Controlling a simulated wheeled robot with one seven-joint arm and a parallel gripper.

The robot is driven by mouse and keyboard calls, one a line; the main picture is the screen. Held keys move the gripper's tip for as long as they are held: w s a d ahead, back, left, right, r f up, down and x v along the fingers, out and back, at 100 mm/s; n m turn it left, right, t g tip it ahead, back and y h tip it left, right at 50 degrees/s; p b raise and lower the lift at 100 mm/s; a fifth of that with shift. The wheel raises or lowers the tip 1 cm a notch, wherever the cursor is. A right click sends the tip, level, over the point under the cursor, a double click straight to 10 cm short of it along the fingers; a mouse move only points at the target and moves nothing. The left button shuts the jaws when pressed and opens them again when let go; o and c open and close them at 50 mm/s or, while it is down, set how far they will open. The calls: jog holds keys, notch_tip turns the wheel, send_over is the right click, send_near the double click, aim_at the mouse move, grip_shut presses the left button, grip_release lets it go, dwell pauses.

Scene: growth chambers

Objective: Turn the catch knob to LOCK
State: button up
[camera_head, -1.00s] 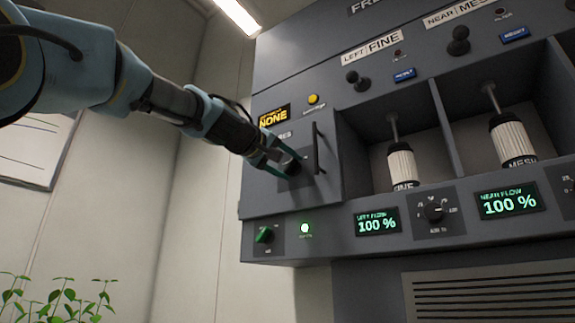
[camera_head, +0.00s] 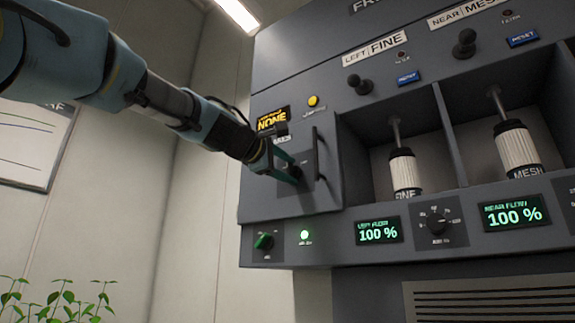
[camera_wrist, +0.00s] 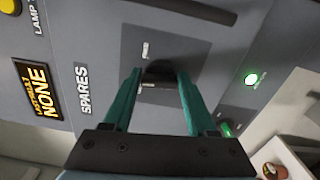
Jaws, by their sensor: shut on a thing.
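The catch knob (camera_head: 297,172) is a small dark knob on the grey SPARES door of the machine, left of the door's black bar handle (camera_head: 316,152). My gripper (camera_head: 289,169) reaches it from the left, with its two green fingers shut on the knob. In the wrist view the dark knob (camera_wrist: 160,70) sits between the fingertips, with small white labels on the plate around it. The label text is too small to read, and the fingers partly hide the knob, so its pointer setting cannot be told.
A yellow lamp button (camera_head: 313,101) and a NONE display (camera_head: 272,121) are above the door. A green knob (camera_head: 264,241) and a lit green lamp (camera_head: 304,234) are below it. Open bays with white cylinders (camera_head: 404,172) are to the right. A plant (camera_head: 62,299) is at lower left.

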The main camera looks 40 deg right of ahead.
jog(key=n+p, duration=0.1)
jog(key=n, duration=0.3)
jog(key=shift+r+n+p, duration=0.1)
jog(key=shift+n+p, duration=0.2)
jog(key=shift+p, duration=0.1)
jog(key=shift+w+n+p, duration=0.1)
jog(key=shift+n+p, duration=0.5)
jog(key=shift+n, duration=0.9)
jog(key=o, duration=1.4)
jog(key=shift+c, duration=0.2)
jog(key=b+v, duration=0.3)
jog(key=v, duration=0.8)
